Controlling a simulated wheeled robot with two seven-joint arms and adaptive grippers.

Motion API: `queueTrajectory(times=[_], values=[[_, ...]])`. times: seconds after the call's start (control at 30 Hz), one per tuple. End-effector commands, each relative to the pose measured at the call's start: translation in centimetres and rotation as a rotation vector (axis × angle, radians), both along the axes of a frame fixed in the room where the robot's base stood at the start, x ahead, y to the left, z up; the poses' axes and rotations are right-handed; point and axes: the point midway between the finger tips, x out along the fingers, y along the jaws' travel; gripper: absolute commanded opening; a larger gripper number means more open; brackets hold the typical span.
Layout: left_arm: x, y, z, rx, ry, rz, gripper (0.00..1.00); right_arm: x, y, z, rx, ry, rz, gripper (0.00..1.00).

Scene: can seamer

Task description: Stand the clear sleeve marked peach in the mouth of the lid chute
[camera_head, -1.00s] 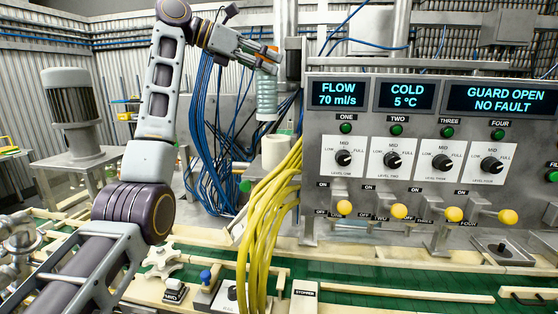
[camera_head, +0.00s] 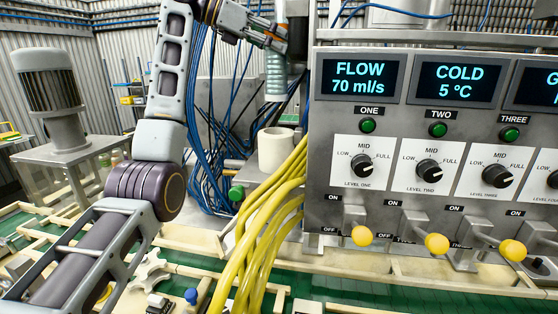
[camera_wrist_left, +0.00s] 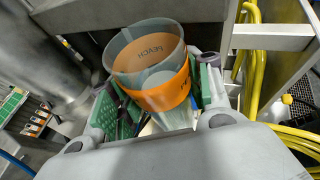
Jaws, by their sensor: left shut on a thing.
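My left gripper (camera_head: 278,36) is shut on a clear sleeve (camera_head: 276,76) and holds it upright in the air, left of the control panel. The sleeve looks ribbed in its lower part. In the left wrist view the sleeve (camera_wrist_left: 150,62) has an open rim and an orange band with lettering, partly hidden and hard to read. The green finger pads press on its sides. Below the sleeve's lower end stands a white open cylinder (camera_head: 276,152), with a visible gap between them. Whether this is the lid chute's mouth I cannot tell. My right gripper is out of view.
The control panel (camera_head: 420,210) with knobs and yellow-tipped levers stands close on the right. Blue cables (camera_head: 205,140) run behind the sleeve. A grey motor (camera_head: 50,95) stands at the left.

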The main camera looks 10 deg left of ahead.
Motion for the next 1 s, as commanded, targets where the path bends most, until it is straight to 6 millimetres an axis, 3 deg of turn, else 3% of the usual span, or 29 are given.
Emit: queueTrajectory(times=[0.57,1.0], values=[[0.0,0.0,-0.2,-0.001,0.000,0.000,0.21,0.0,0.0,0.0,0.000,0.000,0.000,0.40],[0.0,0.1,-3.8,-0.001,0.001,0.002,0.21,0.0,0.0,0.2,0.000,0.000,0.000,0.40]])
